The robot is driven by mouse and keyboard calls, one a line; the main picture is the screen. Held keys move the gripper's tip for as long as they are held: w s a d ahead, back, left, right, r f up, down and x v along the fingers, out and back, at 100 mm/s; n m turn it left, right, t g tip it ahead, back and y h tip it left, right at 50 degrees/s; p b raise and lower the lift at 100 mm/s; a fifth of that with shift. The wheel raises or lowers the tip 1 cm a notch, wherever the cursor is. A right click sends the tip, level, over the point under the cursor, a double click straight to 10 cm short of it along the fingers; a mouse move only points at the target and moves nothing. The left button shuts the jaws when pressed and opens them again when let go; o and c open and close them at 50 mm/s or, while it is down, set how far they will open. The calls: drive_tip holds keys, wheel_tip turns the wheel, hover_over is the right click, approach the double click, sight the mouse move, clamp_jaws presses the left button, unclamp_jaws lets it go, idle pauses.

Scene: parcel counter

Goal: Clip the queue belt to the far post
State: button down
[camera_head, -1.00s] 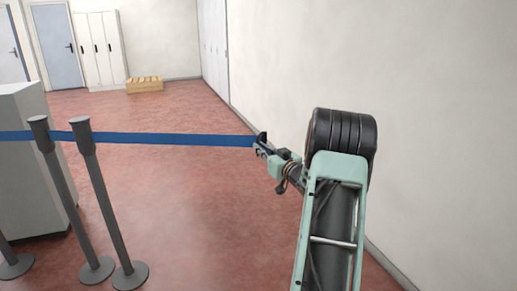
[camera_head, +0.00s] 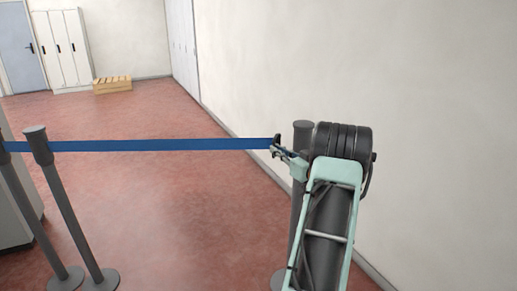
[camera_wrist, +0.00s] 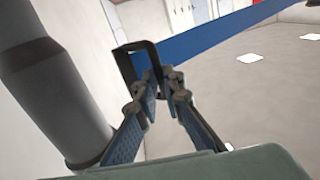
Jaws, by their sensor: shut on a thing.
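The blue queue belt (camera_head: 160,145) stretches taut across the head view from the left posts to my gripper (camera_head: 277,148). My gripper is shut on the belt's dark end clip (camera_head: 276,141). In the wrist view the clip (camera_wrist: 129,66) stands between and ahead of my fingers (camera_wrist: 160,92), with the belt (camera_wrist: 215,38) running off to the upper right. The far post (camera_head: 304,127), dark grey and upright, stands just right of my gripper, partly hidden behind my arm. In the wrist view the post (camera_wrist: 62,95) fills the left side, apart from the clip.
Two grey posts (camera_head: 64,205) stand at the left on round bases, beside a pale counter (camera_head: 12,215). A plain wall (camera_head: 430,130) runs close along the right. The red floor between is clear.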

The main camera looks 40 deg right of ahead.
drive_tip(key=s+d, duration=0.1)
drive_tip(key=d, duration=0.1)
drive_tip(key=s+d, duration=0.1)
drive_tip(key=s, duration=0.1)
drive_tip(key=shift+s+d+f, duration=0.15)
drive_tip(key=shift+s+d, duration=0.05)
drive_tip(key=shift+d, duration=0.2)
drive_tip(key=c, duration=2)
unclamp_jaws()
drive_tip(key=shift+d, duration=0.1)
drive_tip(key=shift+c, duration=0.2)
drive_tip(key=s+a, duration=0.1)
drive_tip(key=s, duration=1.1)
drive_tip(key=shift+a, duration=0.25)
drive_tip(key=shift+p, duration=0.3)
